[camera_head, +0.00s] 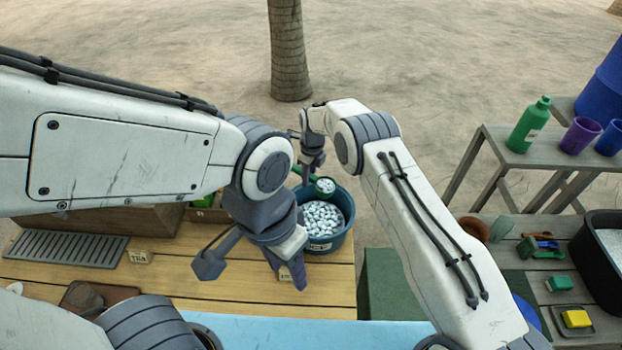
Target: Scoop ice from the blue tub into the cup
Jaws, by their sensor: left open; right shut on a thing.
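The blue tub (343,240) stands on the wooden table and is filled with white ice pieces (321,215). My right gripper (309,172) is above the tub's back left edge, shut on a green scoop (325,186). The scoop's bowl is over the tub and holds white ice. My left gripper (252,272) is in front and to the left of the tub, over the table, with its fingers spread and nothing seen between them. A purple cup (580,136) and a blue cup (610,138) stand on the grey side table; I cannot tell which cup is meant.
A green bottle (529,125) stands beside the purple cup. A black bin (598,250) and small items, including a yellow block (576,318), are at right. A slatted grey tray (65,247) and a brown case (95,297) lie at left. A green box (385,285) is right of the table.

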